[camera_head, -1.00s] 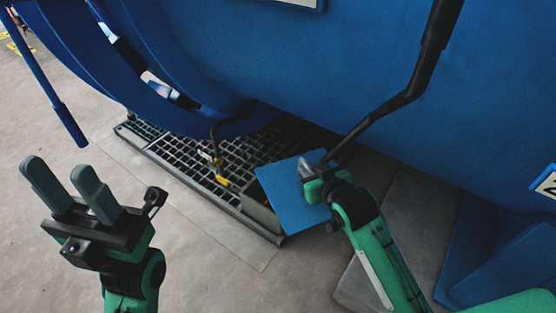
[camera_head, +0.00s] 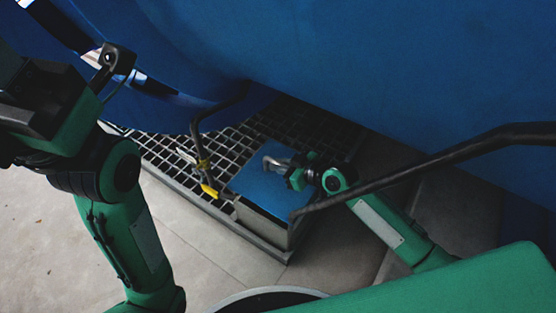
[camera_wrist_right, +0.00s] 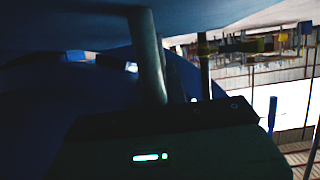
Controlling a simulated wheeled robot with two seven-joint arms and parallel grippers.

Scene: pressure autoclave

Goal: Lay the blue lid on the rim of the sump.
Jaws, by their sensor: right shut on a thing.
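The blue lid (camera_head: 262,192) is a flat square plate, in the head view over the grey sump box (camera_head: 262,228) at the grating's near right corner. It looks about level and lined up with the box; I cannot tell whether it touches the rim. The sump opening is hidden under it. My right gripper (camera_head: 277,163) is shut on the lid at its upper side. In the dark right wrist view, a finger (camera_wrist_right: 148,55) stands before a blue surface. My left arm fills the left side of the head view; its fingertips are not clearly shown.
A metal grating (camera_head: 170,158) lies behind and left of the sump. A thin pipe with a yellow-handled valve (camera_head: 208,189) stands close to the lid's left edge. The large blue vessel (camera_head: 350,70) overhangs behind. A black bar (camera_head: 430,160) crosses at right.

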